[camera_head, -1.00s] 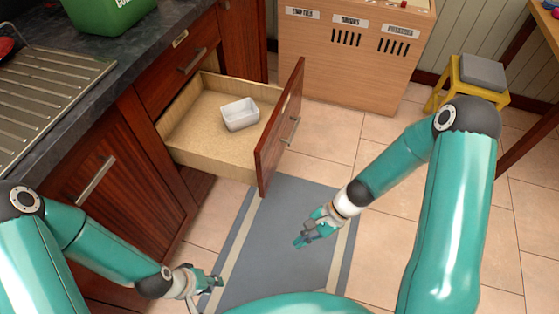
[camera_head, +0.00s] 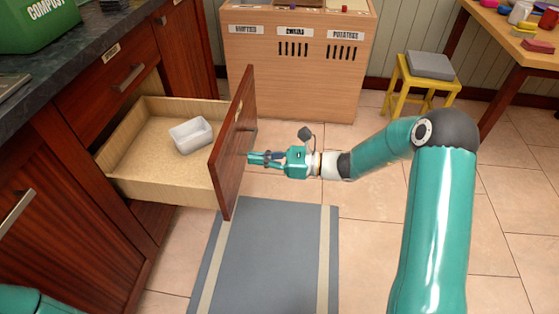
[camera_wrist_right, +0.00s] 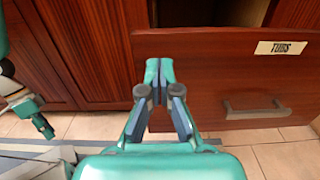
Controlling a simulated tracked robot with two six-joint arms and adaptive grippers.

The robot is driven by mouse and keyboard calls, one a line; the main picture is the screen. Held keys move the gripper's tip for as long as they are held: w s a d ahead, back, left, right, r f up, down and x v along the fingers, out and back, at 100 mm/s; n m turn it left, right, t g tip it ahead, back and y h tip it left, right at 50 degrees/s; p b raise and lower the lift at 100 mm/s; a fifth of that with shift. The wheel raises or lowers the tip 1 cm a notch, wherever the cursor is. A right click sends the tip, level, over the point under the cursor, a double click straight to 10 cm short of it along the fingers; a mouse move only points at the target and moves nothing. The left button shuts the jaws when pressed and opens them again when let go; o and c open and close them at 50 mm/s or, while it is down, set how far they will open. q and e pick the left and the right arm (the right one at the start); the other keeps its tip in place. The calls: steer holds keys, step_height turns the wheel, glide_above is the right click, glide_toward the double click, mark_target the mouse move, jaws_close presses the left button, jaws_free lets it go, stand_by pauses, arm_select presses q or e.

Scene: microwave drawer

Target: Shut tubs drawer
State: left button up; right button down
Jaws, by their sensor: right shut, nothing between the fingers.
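The tubs drawer (camera_head: 150,188) stands open in the head view, with a pale wooden inside and a dark red-brown front (camera_head: 232,150). A white tub (camera_head: 191,135) lies inside it. In the right wrist view the drawer front (camera_wrist_right: 215,75) bears a "TUBS" label (camera_wrist_right: 280,47) and a metal handle (camera_wrist_right: 257,110). My right gripper (camera_head: 250,158) is shut and empty, its tips at or very near the outer face of the front; contact is unclear. In the wrist view its fingertips (camera_wrist_right: 159,70) are left of the handle. My left gripper is outside the head view.
A closed drawer (camera_head: 125,80) sits above under the dark counter, which holds a green compost bin (camera_head: 40,22). A wooden bin cabinet (camera_head: 295,70) stands behind. A yellow stool (camera_head: 425,80) is at right. A grey mat (camera_head: 265,255) covers the floor in front.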

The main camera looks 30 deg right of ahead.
mark_target(220, 155)
steer(key=b+x, duration=0.1)
steer(key=x, duration=0.6)
